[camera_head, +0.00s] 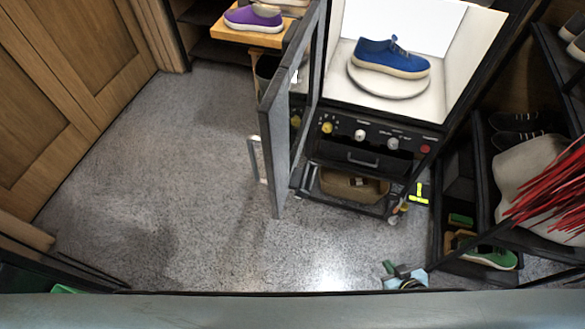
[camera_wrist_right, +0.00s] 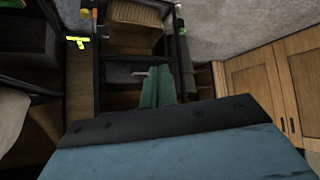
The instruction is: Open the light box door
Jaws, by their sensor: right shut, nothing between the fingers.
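The light box (camera_head: 466,60) stands at top centre in the head view, with a blue sneaker (camera_head: 390,58) on its round white turntable (camera_head: 388,84). Its dark-framed door (camera_head: 272,130) stands swung out to the left, seen nearly edge-on, with a bar handle (camera_head: 255,160) on its outer side. The front of the box is open to view. My right gripper (camera_head: 390,268) is low in the head view, in front of and below the box, apart from the door. Its green fingers (camera_wrist_right: 157,85) are together and empty in the right wrist view.
A control panel with knobs (camera_head: 361,134) and a drawer handle (camera_head: 362,160) sit under the box. A purple shoe (camera_head: 253,17) is on a wooden shelf at upper left. Dark racks with shoes and red strands (camera_head: 555,190) stand right. Grey floor (camera_head: 160,190) is clear left of the door.

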